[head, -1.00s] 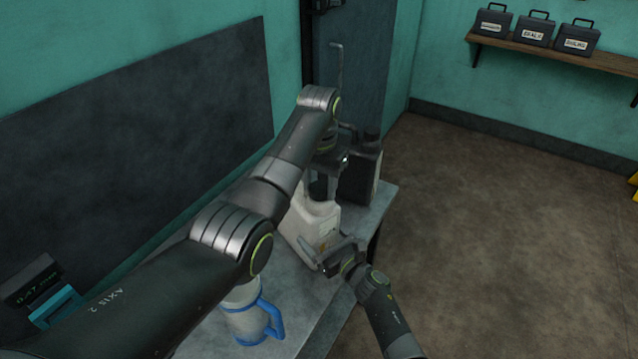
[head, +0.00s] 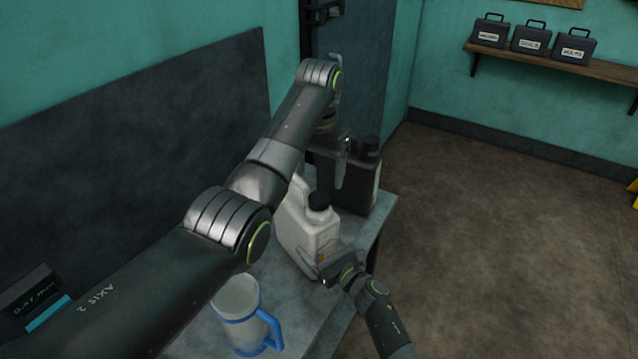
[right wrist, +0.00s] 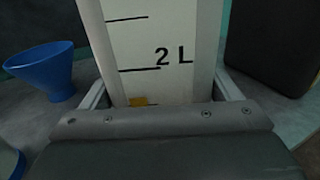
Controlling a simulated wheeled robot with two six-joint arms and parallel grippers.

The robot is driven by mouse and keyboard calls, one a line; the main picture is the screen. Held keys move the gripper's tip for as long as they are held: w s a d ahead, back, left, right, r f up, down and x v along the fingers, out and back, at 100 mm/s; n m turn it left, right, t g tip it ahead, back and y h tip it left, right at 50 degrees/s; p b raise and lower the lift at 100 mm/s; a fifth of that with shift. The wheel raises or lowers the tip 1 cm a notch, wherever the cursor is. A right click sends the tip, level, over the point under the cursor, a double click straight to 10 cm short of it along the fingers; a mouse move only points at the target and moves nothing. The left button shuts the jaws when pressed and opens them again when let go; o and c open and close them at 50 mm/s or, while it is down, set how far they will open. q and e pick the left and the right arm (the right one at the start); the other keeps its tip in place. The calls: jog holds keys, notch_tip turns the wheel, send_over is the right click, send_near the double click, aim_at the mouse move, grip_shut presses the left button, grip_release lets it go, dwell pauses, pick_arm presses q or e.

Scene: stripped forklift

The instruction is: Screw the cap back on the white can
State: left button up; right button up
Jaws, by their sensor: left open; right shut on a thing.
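The white can (head: 300,236) stands upright on the table, its grip toward the left. A black cap (head: 319,201) sits on its neck; I cannot tell how tightly. My left gripper (head: 341,178) is open and empty, above and beyond the cap, apart from it, with its fingers pointing down. My right gripper (head: 326,266) is shut on the lower near side of the can. In the right wrist view the can (right wrist: 155,45) fills the space between the fingers, showing a "2 L" mark and scale lines.
A dark canister (head: 367,190) stands close behind the can. A clear jug with blue handle (head: 238,300) stands nearer on the grey table (head: 303,310). A blue funnel (right wrist: 43,70) shows in the right wrist view. The table's right edge drops to open floor.

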dwell(0.3)
jog(key=o, duration=1.8)
jog(key=shift+c, duration=0.2)
jog(key=v, duration=1.7)
jog(key=shift+s+b, duration=0.2)
jog(key=shift+b, duration=0.1)
jog(key=shift+d, duration=0.15)
